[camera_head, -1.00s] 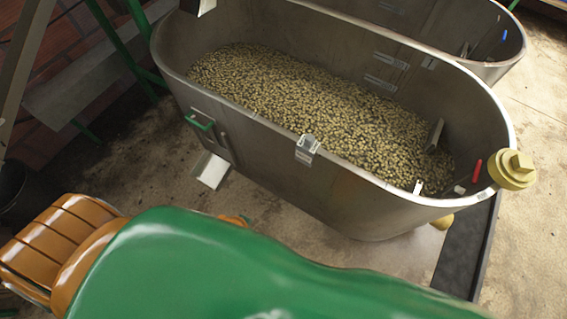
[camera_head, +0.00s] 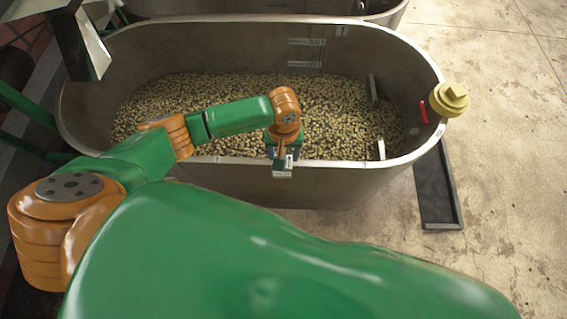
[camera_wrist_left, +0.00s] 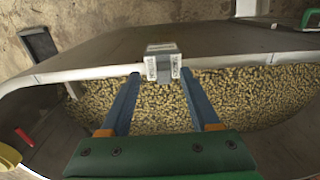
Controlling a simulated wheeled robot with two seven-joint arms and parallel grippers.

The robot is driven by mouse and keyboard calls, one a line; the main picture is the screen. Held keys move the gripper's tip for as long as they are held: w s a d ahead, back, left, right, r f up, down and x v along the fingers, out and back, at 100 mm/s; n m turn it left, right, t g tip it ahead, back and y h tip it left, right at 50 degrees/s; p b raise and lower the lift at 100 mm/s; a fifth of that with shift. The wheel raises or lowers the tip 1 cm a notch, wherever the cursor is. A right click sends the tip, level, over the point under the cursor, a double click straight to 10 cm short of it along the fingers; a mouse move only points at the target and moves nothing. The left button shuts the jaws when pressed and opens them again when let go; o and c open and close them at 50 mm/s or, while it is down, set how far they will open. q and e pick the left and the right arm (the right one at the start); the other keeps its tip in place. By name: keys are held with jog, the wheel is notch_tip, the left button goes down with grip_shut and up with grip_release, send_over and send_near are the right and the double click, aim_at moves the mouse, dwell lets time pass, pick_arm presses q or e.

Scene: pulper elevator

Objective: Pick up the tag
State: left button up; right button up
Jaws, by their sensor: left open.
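The tag, a small pale grey piece with printed faces, sits on the near rim of the metal tank. It shows in the head view (camera_head: 283,171), partly hidden by my gripper, and in the left wrist view (camera_wrist_left: 163,61). My left gripper (camera_head: 281,160) reaches over the tank at the near rim, right at the tag. In the left wrist view its two blue fingers (camera_wrist_left: 161,73) are open, with the tag in line with the gap between their tips. I cannot tell how deep the tag lies between them. My right gripper is not in view.
The oval tank (camera_head: 350,180) holds many pale beans (camera_head: 330,95) below its rim. A yellow knob (camera_head: 449,99) and a red handle (camera_head: 423,111) are at its right end. A dark tray (camera_head: 437,190) lies on the floor, right. A second tank is behind.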

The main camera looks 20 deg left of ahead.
pick_arm(q)
send_over(287, 172)
jog(key=w+a, duration=0.1)
jog(key=a, duration=0.1)
notch_tip(287, 172, down, 4)
jog(key=shift+w+f, duration=0.15)
jog(key=shift+f, duration=0.05)
jog(key=shift+d+r, duration=0.1)
jog(key=shift+c, duration=1.3)
grip_shut()
